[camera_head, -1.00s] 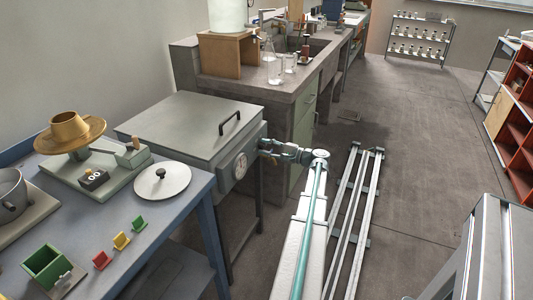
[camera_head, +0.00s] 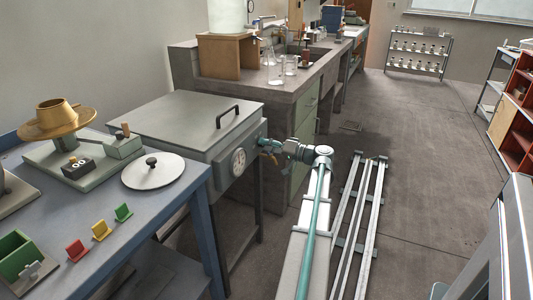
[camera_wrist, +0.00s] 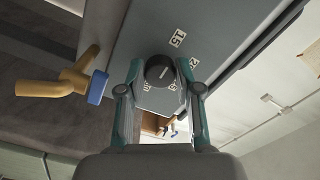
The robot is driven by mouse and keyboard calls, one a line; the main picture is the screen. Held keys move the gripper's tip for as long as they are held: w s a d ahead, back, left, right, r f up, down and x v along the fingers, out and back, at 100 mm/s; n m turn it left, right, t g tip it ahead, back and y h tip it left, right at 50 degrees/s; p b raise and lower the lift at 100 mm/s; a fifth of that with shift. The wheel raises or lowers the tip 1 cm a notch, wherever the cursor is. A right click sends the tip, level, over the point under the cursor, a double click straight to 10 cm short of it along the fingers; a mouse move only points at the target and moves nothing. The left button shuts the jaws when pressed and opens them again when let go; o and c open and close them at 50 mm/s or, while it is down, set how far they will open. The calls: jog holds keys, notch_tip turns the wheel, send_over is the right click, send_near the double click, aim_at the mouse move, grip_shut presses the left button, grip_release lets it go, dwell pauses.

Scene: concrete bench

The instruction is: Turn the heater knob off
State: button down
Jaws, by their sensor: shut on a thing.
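The heater (camera_head: 180,120) is a grey box with a flat lid and a dark lid handle, left of centre in the head view. A round white dial (camera_head: 239,161) is on its front face. In the wrist view the knob (camera_wrist: 159,71) is dark and round with a pale pointer line. It sits on a grey panel with small white printed labels (camera_wrist: 177,39) around it. My gripper (camera_wrist: 162,70) is shut on the knob, one teal finger on each side. In the head view my gripper (camera_head: 262,142) is at the heater's right front, where it hides the knob.
A brass tap with a blue end (camera_wrist: 97,87) sticks out close to my left finger in the wrist view. A blue table (camera_head: 125,210) with a round plate (camera_head: 153,171) stands at left. A concrete bench (camera_head: 285,94) with glassware is behind the heater.

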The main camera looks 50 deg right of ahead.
jog(key=n+b, duration=1.1)
jog(key=shift+d+f+n, duration=0.15)
jog(key=shift+n, duration=0.15)
jog(key=shift+b, duration=0.4)
jog(key=c, duration=0.8)
grip_release()
jog(key=s+d, duration=0.2)
jog(key=s, duration=0.9)
jog(key=shift+s+d, duration=0.2)
jog(key=shift+s, duration=0.2)
